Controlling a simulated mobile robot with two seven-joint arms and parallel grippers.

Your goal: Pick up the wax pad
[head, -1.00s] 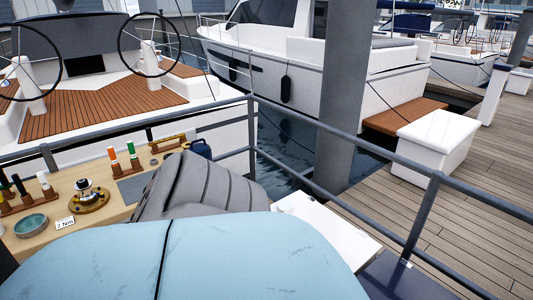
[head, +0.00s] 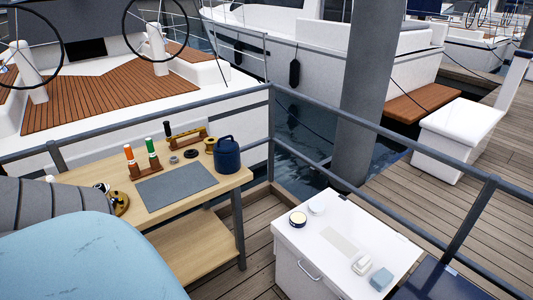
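Several small items lie on the white box top (head: 330,225) at lower right. A round dark tin with a cream-coloured top (head: 298,219) is near its left edge, with a small white round item (head: 316,208) beside it. A whitish block (head: 362,265) and a light blue block (head: 381,279) lie near the front right corner. A flat pale rectangle (head: 340,242) lies between them and the tin. I cannot tell for certain which of these is the wax pad. Neither of my grippers is in view.
A grey railing (head: 385,137) runs behind the bench and box. Open decking lies between them.

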